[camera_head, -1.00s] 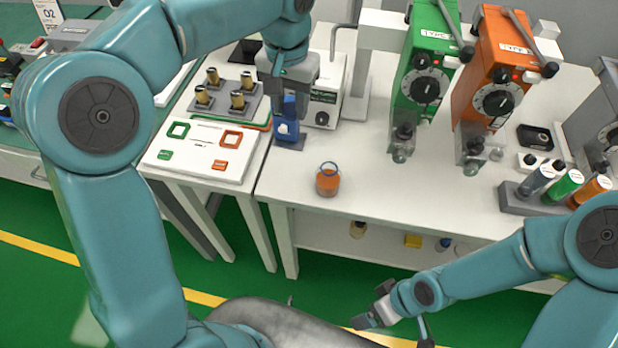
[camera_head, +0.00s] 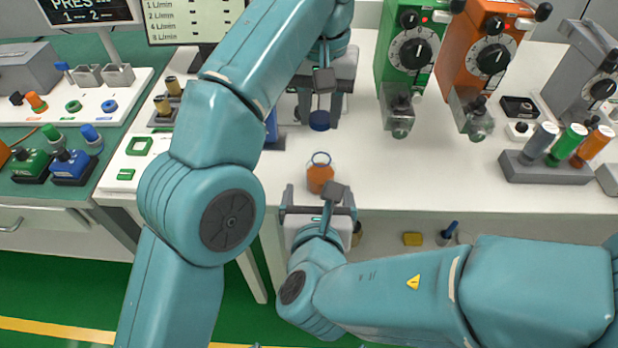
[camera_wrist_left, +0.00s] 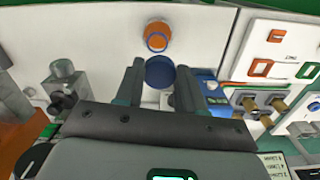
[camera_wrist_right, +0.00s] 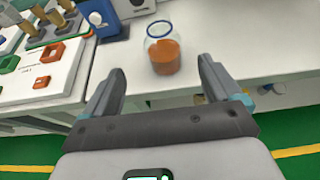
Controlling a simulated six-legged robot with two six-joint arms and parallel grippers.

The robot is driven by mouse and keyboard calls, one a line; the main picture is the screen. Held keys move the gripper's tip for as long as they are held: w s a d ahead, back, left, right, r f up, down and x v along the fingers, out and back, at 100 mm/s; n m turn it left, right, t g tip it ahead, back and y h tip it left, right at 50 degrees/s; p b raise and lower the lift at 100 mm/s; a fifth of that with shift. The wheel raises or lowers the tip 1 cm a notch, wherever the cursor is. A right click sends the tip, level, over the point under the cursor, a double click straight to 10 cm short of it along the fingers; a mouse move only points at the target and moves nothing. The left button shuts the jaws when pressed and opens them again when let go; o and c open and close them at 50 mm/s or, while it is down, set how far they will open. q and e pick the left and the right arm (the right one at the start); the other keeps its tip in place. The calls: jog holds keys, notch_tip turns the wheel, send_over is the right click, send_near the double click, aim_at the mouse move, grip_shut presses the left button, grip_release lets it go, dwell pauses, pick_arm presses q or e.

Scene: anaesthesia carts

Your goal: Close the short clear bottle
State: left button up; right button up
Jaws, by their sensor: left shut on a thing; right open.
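The short clear bottle (camera_head: 320,179) holds orange contents and stands upright with an open blue-ringed mouth near the white table's front edge. It also shows in the left wrist view (camera_wrist_left: 157,36) and the right wrist view (camera_wrist_right: 163,52). My left gripper (camera_head: 320,113) is shut on a round dark blue cap (camera_head: 319,121), held behind and above the bottle; the cap shows between the fingers in the left wrist view (camera_wrist_left: 160,72). My right gripper (camera_head: 320,198) is open just in front of the bottle, its fingers pointing at it from either side, not touching it.
Green (camera_head: 404,55) and orange (camera_head: 489,55) vaporizers stand behind to the right. A grey rack (camera_head: 545,170) of coloured bottles is at the right. A blue stand (camera_head: 271,128) is partly hidden by my left arm. The table right of the bottle is clear.

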aim_at(321, 165)
pick_arm(q)
jog(key=shift+s+d+r, duration=0.1)
jog(key=shift+s+d, duration=0.05)
jog(key=shift+d, duration=0.15)
jog(key=shift+a, duration=0.1)
pick_arm(e)
jog(key=x, duration=1.2)
jog(key=shift+d+f, duration=0.1)
jog(key=shift+d, duration=0.15)
jog(key=shift+s, duration=0.1)
jog(key=c, duration=1.5)
pick_arm(q)
jog(key=shift+f, duration=2.55)
jog(key=shift+f, duration=0.1)
